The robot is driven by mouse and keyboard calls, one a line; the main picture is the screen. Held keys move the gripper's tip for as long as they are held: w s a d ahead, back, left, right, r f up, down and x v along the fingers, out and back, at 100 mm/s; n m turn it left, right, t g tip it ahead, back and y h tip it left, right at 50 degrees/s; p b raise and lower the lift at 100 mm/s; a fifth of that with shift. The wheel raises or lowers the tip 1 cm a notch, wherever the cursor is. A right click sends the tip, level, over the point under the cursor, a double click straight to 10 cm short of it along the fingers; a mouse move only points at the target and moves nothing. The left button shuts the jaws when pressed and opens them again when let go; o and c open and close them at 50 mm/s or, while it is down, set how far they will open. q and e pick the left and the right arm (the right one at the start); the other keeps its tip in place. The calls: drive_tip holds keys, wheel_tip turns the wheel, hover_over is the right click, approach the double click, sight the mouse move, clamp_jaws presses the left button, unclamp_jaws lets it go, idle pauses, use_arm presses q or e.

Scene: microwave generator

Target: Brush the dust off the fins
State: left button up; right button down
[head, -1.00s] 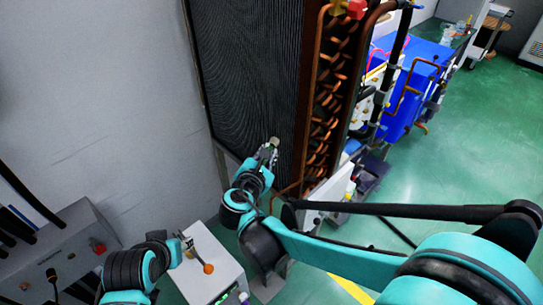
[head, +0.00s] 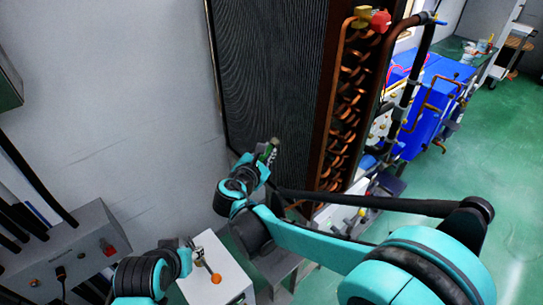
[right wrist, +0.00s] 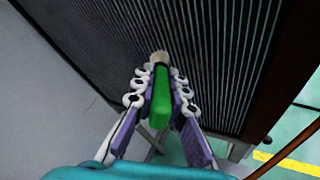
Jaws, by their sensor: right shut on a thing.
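The finned coil (head: 275,70) stands upright as a tall dark panel with fine vertical ribs, and its fins fill much of the right wrist view (right wrist: 215,50). My right gripper (head: 268,153) is near the lower part of the fins. It is shut on a brush with a green handle (right wrist: 161,103) and pale bristles (right wrist: 159,58). The bristle tip points at the fins; whether it touches them I cannot tell. Dust is not clearly distinguishable. My left gripper (head: 188,250) is low at the left, beside a white box; its fingers are too small to judge.
Copper bends (head: 345,125) line the coil's right side. The white box (head: 222,275) has an orange knob (head: 215,279). A grey control box (head: 75,245) stands at the lower left. Blue equipment (head: 425,95) stands at the right. Green floor (head: 475,180) is open beyond.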

drive_tip(key=shift+s+a, duration=0.9)
drive_tip(key=shift+a, duration=0.3)
drive_tip(key=shift+s+a, duration=0.85)
drive_tip(key=shift+a, duration=0.35)
drive_tip(key=shift+s+a, duration=0.45)
drive_tip(key=shift+a, duration=0.15)
drive_tip(key=shift+s+a, duration=0.4)
drive_tip(key=shift+a, duration=0.2)
